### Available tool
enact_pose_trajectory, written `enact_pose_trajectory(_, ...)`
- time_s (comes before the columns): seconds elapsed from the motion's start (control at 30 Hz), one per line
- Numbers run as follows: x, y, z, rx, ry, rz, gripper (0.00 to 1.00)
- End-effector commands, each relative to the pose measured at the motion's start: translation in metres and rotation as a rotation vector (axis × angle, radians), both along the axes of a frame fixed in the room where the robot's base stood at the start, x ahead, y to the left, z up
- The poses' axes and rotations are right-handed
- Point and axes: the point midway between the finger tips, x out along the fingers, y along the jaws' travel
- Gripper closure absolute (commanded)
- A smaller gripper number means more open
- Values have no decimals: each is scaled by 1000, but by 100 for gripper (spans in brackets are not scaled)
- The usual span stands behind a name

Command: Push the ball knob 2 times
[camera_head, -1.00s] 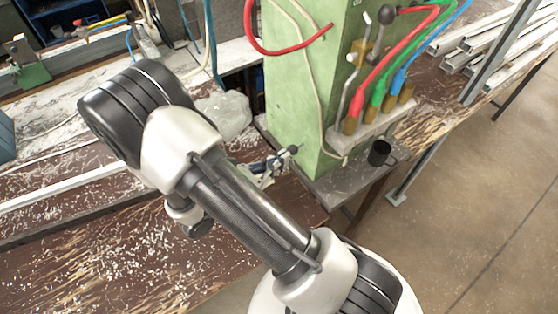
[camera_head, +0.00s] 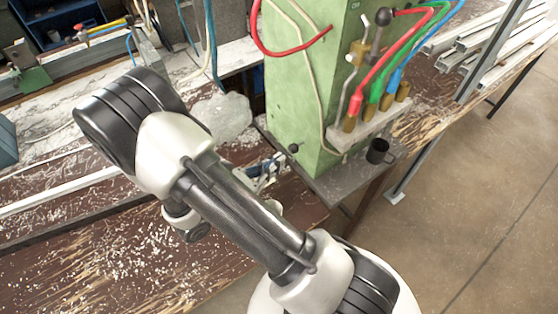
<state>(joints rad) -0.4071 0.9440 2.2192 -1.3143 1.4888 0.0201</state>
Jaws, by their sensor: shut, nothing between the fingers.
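A small dark ball knob (camera_head: 293,148) shows low on the front of the green post, close to its left edge. My gripper (camera_head: 279,162) shows only in part, past the right side of my own arm link. It is shut and empty. Its tips lie a little below and left of the ball knob, with a small gap that looks clear in the picture. Most of my gripper and wrist is hidden behind my arm.
The green post (camera_head: 305,95) stands on a grey plate. A lever with a black ball top (camera_head: 384,17) and coloured hoses are on its right side. A dark mug (camera_head: 379,151) stands on the plate. A bench with shavings (camera_head: 130,265) lies at left.

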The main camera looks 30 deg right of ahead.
Motion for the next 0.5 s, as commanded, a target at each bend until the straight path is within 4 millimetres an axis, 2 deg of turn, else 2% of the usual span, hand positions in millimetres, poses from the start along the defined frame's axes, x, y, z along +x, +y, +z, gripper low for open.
enact_pose_trajectory(0.03, 0, 16, 3, 0, -2, 10, 100)
enact_pose_trajectory(0.2, -7, 56, 6, 2, -1, 9, 100)
enact_pose_trajectory(0.33, -11, 78, 7, 2, -2, 7, 100)
enact_pose_trajectory(0.5, -13, 94, 8, 1, -2, 5, 100)
